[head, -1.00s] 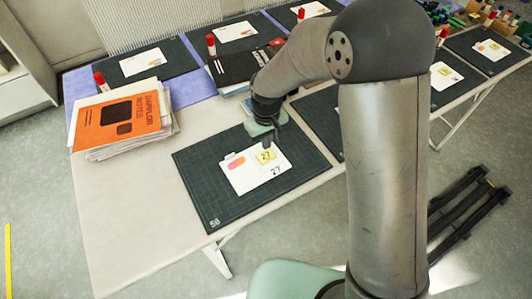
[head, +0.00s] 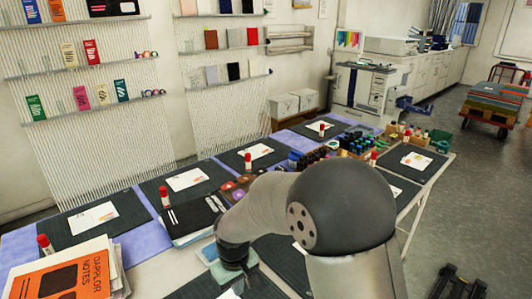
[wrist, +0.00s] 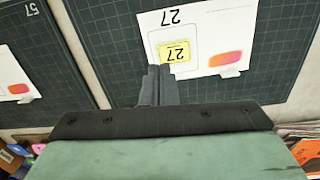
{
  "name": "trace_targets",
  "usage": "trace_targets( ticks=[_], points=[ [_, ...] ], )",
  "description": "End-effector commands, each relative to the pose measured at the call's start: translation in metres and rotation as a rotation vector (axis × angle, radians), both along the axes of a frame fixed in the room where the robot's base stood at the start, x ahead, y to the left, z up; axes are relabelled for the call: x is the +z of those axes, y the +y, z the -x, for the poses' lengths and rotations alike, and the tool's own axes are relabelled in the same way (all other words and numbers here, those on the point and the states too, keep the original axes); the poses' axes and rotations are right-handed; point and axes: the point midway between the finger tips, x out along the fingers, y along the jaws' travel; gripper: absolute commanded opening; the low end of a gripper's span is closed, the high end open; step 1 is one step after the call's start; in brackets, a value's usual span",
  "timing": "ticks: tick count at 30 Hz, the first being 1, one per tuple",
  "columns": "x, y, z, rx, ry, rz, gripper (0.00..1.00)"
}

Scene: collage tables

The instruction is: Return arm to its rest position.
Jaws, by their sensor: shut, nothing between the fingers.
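My gripper (wrist: 160,72) is shut and empty. In the wrist view its dark fingers point at a white card (wrist: 225,20) on a dark green cutting mat (wrist: 280,88).
An orange-covered stack of papers (head: 68,275) lies left of my arm. More mats with cards (head: 188,180) line the tables. Bottles and bins (head: 330,163) crowd the far end. Open floor (head: 460,215) is at right.

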Motion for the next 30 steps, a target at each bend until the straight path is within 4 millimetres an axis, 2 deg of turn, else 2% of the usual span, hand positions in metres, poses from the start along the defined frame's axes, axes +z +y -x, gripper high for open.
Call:
trace_targets(
  ticks=[1, 2, 6, 9, 12, 15, 19, 22, 30],
  points=[
    [0.019, -0.024, 0.003, -0.051, -0.012, 0.002, 0.00],
    [0.030, -0.040, 0.007, -0.084, -0.016, 0.004, 0.00],
    [0.076, -0.118, 0.042, -0.263, -0.030, 0.009, 0.00],
    [0.097, -0.165, 0.080, -0.395, -0.034, 0.005, 0.00],
    [0.109, -0.198, 0.117, -0.508, -0.037, -0.004, 0.00],
    [0.113, -0.218, 0.148, -0.593, -0.037, -0.015, 0.00],
    [0.114, -0.230, 0.172, -0.657, -0.034, -0.024, 0.00],
    [0.113, -0.233, 0.179, -0.674, -0.033, -0.029, 0.00],
    [0.113, -0.233, 0.179, -0.674, -0.033, -0.028, 0.00]
  ],
)
